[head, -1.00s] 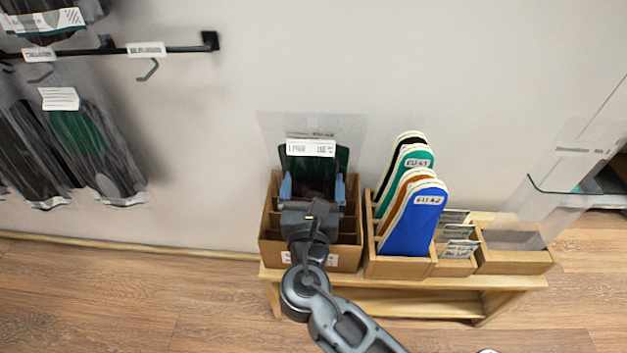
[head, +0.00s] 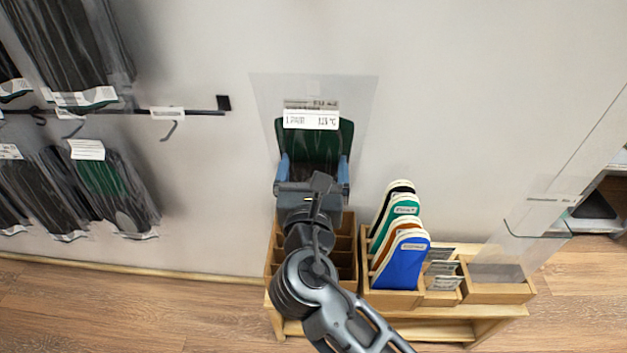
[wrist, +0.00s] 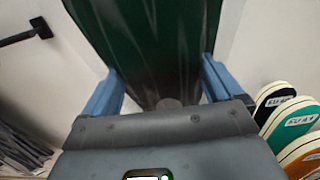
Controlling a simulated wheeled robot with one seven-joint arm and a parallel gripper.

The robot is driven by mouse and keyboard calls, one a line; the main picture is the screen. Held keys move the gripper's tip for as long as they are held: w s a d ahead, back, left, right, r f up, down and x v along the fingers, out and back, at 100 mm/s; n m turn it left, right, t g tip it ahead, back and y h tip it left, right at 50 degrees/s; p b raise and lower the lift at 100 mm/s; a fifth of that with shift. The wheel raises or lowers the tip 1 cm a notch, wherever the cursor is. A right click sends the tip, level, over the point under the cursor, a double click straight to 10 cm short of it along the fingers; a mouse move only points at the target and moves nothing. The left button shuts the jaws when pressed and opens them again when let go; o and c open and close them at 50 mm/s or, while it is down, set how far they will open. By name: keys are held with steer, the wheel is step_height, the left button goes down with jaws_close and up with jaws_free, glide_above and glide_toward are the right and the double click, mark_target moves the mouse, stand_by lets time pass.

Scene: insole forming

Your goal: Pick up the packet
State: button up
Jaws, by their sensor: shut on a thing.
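The packet (head: 315,143) is a clear bag with dark green insoles and a white label near its top. It is upright in my gripper (head: 314,170), above the wooden compartment box (head: 345,262). The blue fingers stand on either side of its lower part, and my gripper is shut on it. In the wrist view the packet (wrist: 150,45) rises dark green and shiny between the two blue fingers (wrist: 162,88). Its lower end is partly hidden by my gripper body.
Colored insoles (head: 402,255) stand in a wooden holder right of the box, on a low wooden bench (head: 430,328). Small card trays (head: 497,290) are further right. Packets hang from a black rail (head: 195,108) at left.

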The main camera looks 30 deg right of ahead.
mark_target(313, 114)
step_height(313, 114, up, 11)
steer(key=p, duration=0.4)
stand_by(0.8)
